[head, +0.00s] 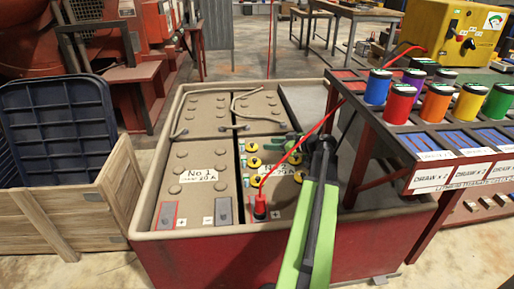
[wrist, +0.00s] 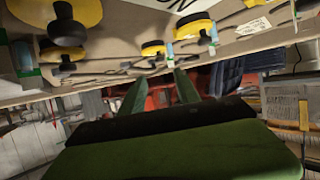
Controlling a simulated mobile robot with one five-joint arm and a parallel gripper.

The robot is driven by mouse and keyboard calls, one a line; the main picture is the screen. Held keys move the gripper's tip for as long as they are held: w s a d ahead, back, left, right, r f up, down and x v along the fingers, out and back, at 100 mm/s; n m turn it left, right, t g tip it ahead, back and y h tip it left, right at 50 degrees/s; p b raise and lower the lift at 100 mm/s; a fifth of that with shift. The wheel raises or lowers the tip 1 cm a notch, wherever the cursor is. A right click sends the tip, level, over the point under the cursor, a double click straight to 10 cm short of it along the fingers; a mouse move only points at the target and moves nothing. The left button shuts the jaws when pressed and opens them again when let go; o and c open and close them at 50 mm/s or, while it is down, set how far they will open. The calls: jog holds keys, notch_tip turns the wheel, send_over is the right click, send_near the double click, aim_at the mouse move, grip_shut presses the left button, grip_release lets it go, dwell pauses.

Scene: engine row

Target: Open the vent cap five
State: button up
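Several yellow vent caps stand on the No 2 battery (head: 230,222); one is the left-column cap (head: 254,162). Their small tags are too small to read, so I cannot tell which is cap five. My gripper (head: 293,141) is over the right part of this battery, at the end of my green arm, and hides part of the right column. In the wrist view, the two green fingers of my gripper (wrist: 161,90) stand apart with nothing between them. Yellow caps show above them, including a near cap (wrist: 190,30) and a larger cap (wrist: 70,20) at upper left.
A red clamp (head: 260,207) with a red cable sits on the battery's front post. The No 1 battery (head: 188,190) is to the left. A rack with coloured spools (head: 437,102) overhangs on the right. A wooden crate (head: 70,210) stands at the left.

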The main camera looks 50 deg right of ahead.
aim_at(253, 144)
jog(key=b+x, duration=0.3)
jog(key=x, duration=0.6)
jog(key=shift+w+f, duration=0.25)
